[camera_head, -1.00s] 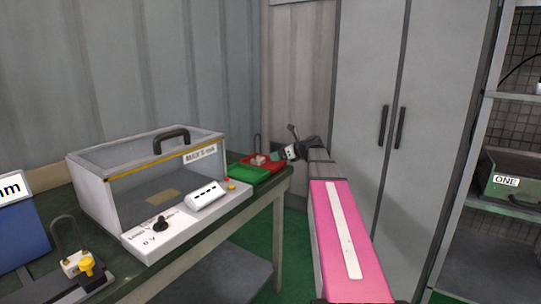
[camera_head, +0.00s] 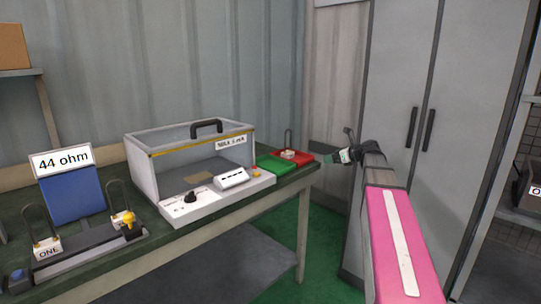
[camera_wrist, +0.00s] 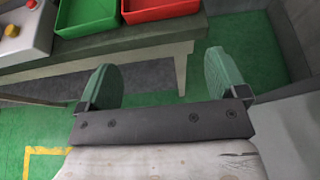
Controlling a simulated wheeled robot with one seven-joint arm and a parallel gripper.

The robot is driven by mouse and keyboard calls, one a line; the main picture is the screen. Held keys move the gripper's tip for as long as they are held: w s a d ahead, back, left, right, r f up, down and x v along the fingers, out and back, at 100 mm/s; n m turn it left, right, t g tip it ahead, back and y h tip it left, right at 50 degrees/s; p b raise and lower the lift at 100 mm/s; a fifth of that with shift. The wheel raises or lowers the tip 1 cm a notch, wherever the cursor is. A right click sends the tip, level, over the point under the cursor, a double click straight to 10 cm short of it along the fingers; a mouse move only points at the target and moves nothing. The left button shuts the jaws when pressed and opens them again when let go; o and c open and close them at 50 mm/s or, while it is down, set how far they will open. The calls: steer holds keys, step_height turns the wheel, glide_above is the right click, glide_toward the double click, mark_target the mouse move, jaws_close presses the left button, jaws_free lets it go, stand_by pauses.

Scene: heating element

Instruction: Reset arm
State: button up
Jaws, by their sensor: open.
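My gripper (camera_wrist: 160,83) is open and empty in the wrist view, its two green fingers wide apart over the green floor in front of the table edge. In the head view my gripper (camera_head: 326,153) is at the far end of my pink arm, just right of the table's right end and close to the red tray. It touches nothing that I can see.
The table (camera_head: 185,251) carries a clear-lidded test box (camera_head: 197,168), a green tray (camera_head: 272,168), a red tray (camera_head: 300,155), a "44 ohm" sign (camera_head: 62,161) and a fixture (camera_head: 90,250). A grey cabinet (camera_head: 395,95) stands behind my arm at right. The floor (camera_head: 295,283) between is clear.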

steer(key=s+a+f+n+g+h, duration=0.2)
steer(key=s+a+f+n+g, duration=0.15)
steer(key=s+f+n, duration=0.45)
steer(key=s+a+f+n+g+h, duration=0.2)
steer(key=s+a+f+n, duration=0.25)
steer(key=f, duration=0.75)
steer(key=s+f+n+g+h, duration=0.4)
steer(key=s+f+n, duration=0.8)
steer(key=s, duration=0.4)
steer(key=shift+s+a+f+n+h, duration=0.35)
steer(key=shift+n+h, duration=0.25)
steer(key=shift+n, duration=0.25)
